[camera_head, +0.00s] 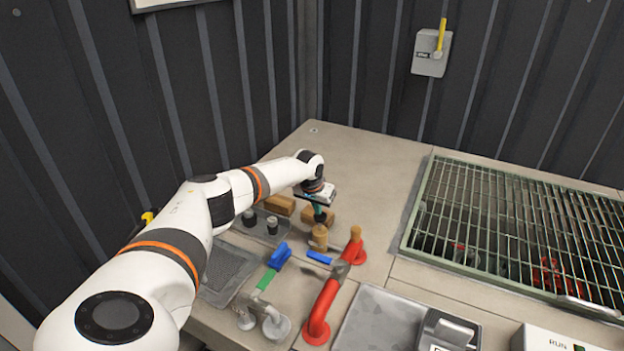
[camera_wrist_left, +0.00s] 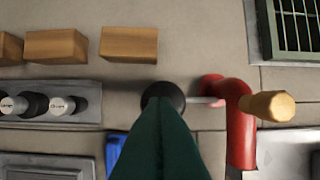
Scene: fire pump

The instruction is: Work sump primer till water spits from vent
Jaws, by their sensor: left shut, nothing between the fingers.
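My left gripper (camera_head: 319,213) is shut and empty, pointing down over the bench. In the left wrist view, its dark green fingers (camera_wrist_left: 160,145) reach up to a dark round knob (camera_wrist_left: 162,92); I cannot tell whether they touch. A thin metal rod beside the knob leads right to a red pipe (camera_wrist_left: 240,135). A wooden knob (camera_wrist_left: 268,105) shows at that pipe's right. In the head view, the red pipe (camera_head: 325,300) stands right of a blue lever (camera_head: 319,257) and a wooden piece (camera_head: 320,238). I cannot tell which part is the primer or the vent; no water shows.
A green pipe (camera_head: 267,280) with a blue handle (camera_head: 281,256) stands left of the red pipe. Wooden blocks (camera_head: 279,205) lie behind, near a tray (camera_head: 247,231) of dark-topped fittings. A grating (camera_head: 515,225) covers the right side. The bench's far middle (camera_head: 375,165) is clear.

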